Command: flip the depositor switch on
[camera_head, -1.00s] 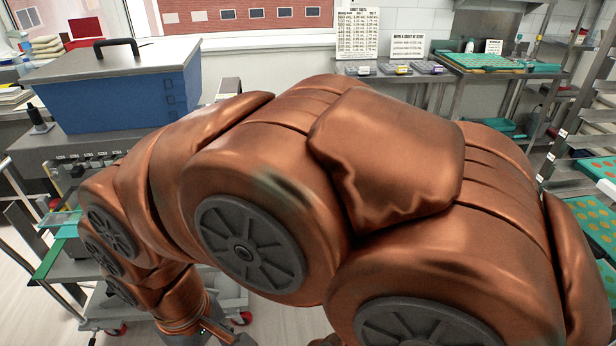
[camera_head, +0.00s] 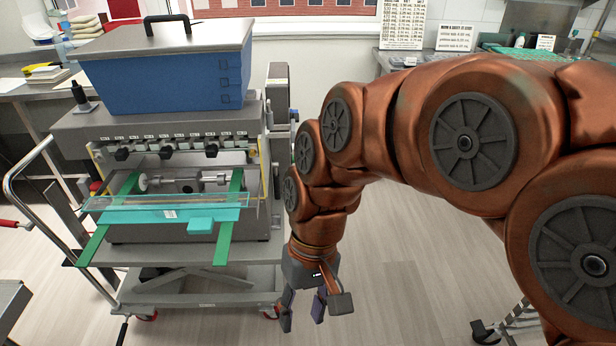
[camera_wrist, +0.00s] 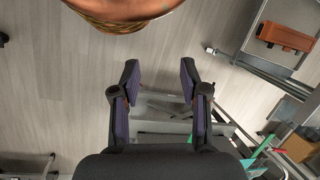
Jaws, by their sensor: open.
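The depositor (camera_head: 160,140) is a grey machine on a wheeled cart, with a blue lidded hopper (camera_head: 165,90) on top. A row of black knobs runs along its front, and a grey upright box (camera_head: 278,95) stands at its right side. I cannot make out which part is the switch. My gripper (camera_head: 303,312) hangs low, pointing down, just right of the cart and apart from it. In the wrist view my gripper (camera_wrist: 160,82) is open with nothing between the fingers; floor and parts of the cart show beyond them.
A clear guard with a teal edge (camera_head: 165,212) and green rails stick out from the depositor's front. The cart's push handle (camera_head: 22,190) is at left. Benches with trays and wall signs (camera_head: 403,25) stand at the back right. Open floor (camera_head: 400,260) lies right of the cart.

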